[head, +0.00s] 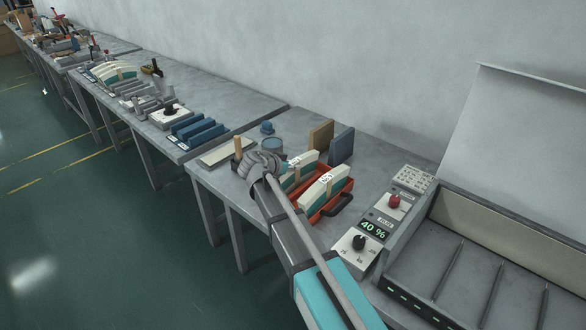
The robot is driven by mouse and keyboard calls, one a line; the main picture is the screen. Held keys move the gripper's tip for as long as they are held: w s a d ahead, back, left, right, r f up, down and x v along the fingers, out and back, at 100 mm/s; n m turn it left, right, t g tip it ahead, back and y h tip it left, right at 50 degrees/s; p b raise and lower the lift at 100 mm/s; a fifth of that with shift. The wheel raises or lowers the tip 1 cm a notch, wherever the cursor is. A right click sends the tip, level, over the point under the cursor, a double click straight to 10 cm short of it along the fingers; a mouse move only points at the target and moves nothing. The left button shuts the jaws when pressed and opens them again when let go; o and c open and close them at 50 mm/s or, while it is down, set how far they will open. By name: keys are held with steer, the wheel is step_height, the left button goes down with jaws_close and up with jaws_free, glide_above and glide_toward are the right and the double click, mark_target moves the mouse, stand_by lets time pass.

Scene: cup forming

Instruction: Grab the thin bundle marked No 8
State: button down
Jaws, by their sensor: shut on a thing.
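Two cream-and-teal bundles with white labels stand on edge in an orange tray (347,186). They are the left bundle (301,163) and the right bundle (325,186). The label numbers are too small to read surely, so I cannot tell which is No 8. My gripper (263,164) is at the tray's left end, right by the left bundle. It is shut on a bundle, but the gripper and arm hide the grip. I cannot tell which bundle it is, or whether it is lifted.
A brown block (320,135) and a dark blue block (342,146) stand behind the tray. A blue tin (271,144) and a wooden-handled tool (238,147) are near the gripper. A control box (375,230) and an open-lidded machine (490,265) fill the right side.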

steer(key=shift+r+p, duration=4.85)
steer(key=shift+r, duration=0.15)
